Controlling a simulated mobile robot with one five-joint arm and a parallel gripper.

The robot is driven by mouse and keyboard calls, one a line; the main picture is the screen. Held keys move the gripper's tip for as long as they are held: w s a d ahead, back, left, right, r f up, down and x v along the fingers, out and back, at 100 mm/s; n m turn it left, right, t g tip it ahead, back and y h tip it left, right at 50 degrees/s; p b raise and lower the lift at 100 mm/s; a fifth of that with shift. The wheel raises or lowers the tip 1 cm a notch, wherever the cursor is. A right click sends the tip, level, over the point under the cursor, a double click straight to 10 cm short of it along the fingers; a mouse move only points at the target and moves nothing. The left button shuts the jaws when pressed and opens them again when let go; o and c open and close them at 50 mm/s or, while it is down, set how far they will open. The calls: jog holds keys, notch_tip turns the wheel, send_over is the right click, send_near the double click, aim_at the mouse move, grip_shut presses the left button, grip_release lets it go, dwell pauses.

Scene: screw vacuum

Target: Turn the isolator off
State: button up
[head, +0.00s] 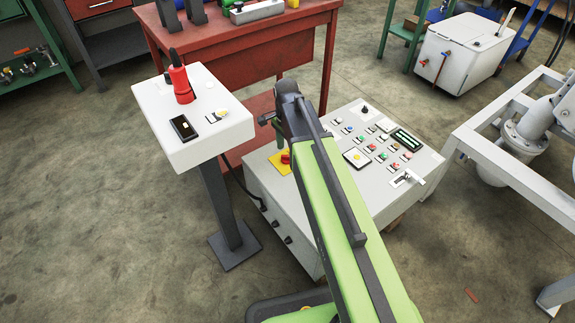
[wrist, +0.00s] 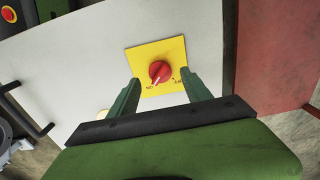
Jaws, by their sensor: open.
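The isolator is a red rotary knob (wrist: 160,71) on a square yellow plate (wrist: 144,55) on the grey control panel. In the head view the knob (head: 286,158) shows at the panel's left side, partly hidden by my arm. A white mark on the knob points to the plate's lower left in the wrist view, near a small label that seems to read ON upside down. A second label sits to the right. My gripper (wrist: 160,78) is open, its two green fingers on either side of the knob. I cannot tell whether they touch it.
The control panel (head: 352,125) carries several buttons, a display and a lever at its right. A white pedestal box (head: 205,135) with a red handle device (head: 181,84) stands to the left. A red workbench (head: 235,50) stands behind. The floor at left is clear.

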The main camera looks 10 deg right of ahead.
aim_at(287, 156)
notch_tip(287, 156, down, 3)
jog(key=shift+f+b, duration=0.1)
jog(key=shift+b, duration=0.7)
grip_shut()
